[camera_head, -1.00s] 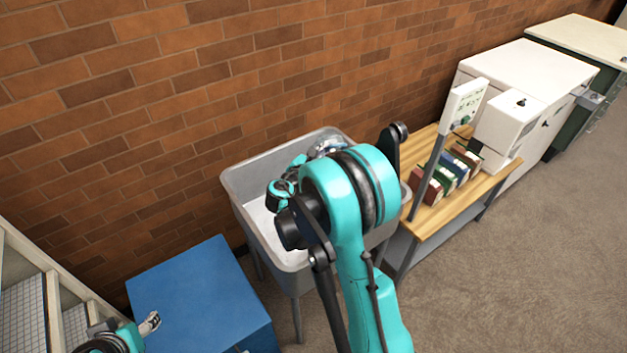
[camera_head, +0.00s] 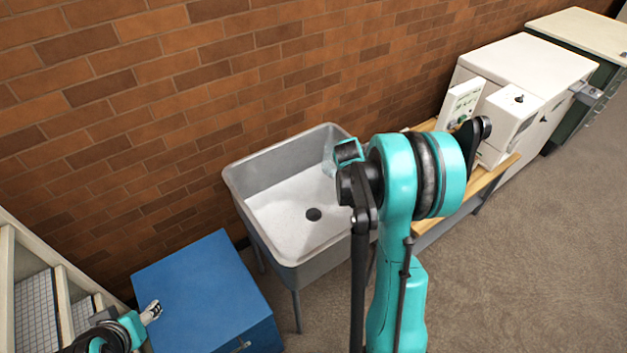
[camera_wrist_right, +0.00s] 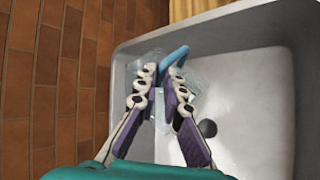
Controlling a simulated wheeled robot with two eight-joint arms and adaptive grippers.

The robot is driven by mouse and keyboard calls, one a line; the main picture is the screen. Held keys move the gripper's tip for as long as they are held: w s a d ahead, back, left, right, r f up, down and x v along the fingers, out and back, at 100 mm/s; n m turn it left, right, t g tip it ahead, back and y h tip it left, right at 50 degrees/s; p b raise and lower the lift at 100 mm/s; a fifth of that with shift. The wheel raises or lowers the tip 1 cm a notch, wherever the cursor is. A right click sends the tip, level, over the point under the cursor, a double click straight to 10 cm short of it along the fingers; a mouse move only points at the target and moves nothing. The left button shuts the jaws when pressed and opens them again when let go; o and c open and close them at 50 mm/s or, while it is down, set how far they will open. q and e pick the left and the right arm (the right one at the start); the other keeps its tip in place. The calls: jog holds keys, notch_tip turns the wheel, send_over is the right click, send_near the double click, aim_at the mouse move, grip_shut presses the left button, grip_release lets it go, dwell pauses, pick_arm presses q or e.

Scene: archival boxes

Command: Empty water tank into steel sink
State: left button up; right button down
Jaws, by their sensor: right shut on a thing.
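The grey steel sink (camera_head: 285,217) stands against the brick wall, with a dark drain hole (camera_head: 313,214) in its floor. It also fills much of the right wrist view (camera_wrist_right: 245,110). The clear water tank (camera_wrist_right: 196,82) with a blue handle (camera_wrist_right: 175,56) is in my right gripper (camera_wrist_right: 163,80), which is shut on it over the sink. In the head view only a pale, clear bit of the tank (camera_head: 329,168) shows at the sink's right side; my right arm hides the rest. I cannot tell its tilt or contents. My left gripper (camera_head: 153,311) is at lower left, over the blue cabinet.
A blue cabinet (camera_head: 200,290) stands left of the sink and cream shelving (camera_head: 45,262) at far left. Right of the sink is a wooden-topped table (camera_head: 500,172), with a white device (camera_head: 510,115) at its far end. Carpet is clear at right.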

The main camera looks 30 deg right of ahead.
jog(key=s+d+f+m+y+b, duration=0.1)
jog(key=d+f+m+y+b, duration=0.1)
jog(key=d+f+y+b, duration=0.45)
jog(key=shift+m+t, duration=0.3)
jog(key=shift+m, duration=0.2)
jog(key=shift+s+d+r+p, duration=0.1)
jog(key=shift+d+r+p, duration=0.85)
jog(key=shift+p, duration=0.45)
jog(key=shift+s+d+r+p, duration=0.1)
jog(key=shift+d+r+p, duration=0.55)
jog(key=shift+r+p, duration=0.6)
jog(key=shift+s+f, duration=0.1)
jog(key=shift+f, duration=0.1)
